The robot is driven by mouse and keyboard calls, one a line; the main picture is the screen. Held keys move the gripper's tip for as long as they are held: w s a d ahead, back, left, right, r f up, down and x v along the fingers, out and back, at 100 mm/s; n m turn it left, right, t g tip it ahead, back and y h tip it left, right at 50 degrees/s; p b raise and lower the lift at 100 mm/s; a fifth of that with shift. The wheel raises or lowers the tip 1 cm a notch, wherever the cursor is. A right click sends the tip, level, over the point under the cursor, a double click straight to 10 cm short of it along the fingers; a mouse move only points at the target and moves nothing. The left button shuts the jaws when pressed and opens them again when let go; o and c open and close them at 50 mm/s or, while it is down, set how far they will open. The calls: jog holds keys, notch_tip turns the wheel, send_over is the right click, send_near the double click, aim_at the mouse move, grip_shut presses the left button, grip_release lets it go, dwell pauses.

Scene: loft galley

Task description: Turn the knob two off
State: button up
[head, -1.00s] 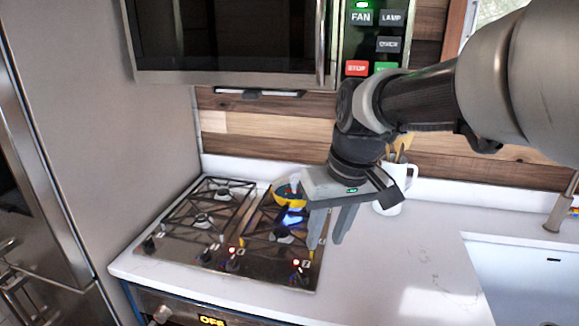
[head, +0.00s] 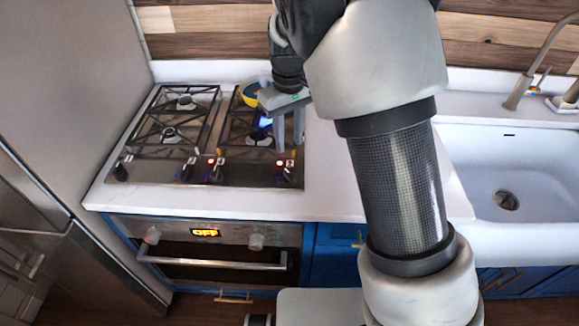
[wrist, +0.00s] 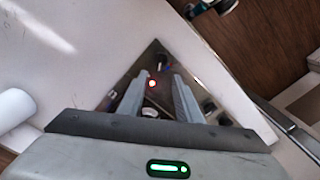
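The gas cooktop (head: 146,178) has a row of knobs along its front edge. The rightmost knob (head: 284,174) has a red light beside it. Another knob (head: 216,171) near the middle also has a red light, and a darker knob (head: 187,171) is just left of it. I cannot tell which is knob two. A blue flame (head: 265,122) burns on the right side. My gripper (head: 289,143) is open and empty, pointing down above the cooktop's right front. In the wrist view, a red light (wrist: 152,83) shows between the fingers (wrist: 158,78).
A yellow and blue bowl (head: 250,95) sits on the right rear burner, partly behind my gripper. White counter (head: 325,180) is clear to the right, then a sink (head: 515,170). A tall steel appliance (head: 75,90) bounds the left.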

aim_at(289, 173)
notch_tip(289, 173, down, 12)
jog(key=shift+r, duration=0.15)
jog(key=shift+c, duration=0.4)
grip_shut()
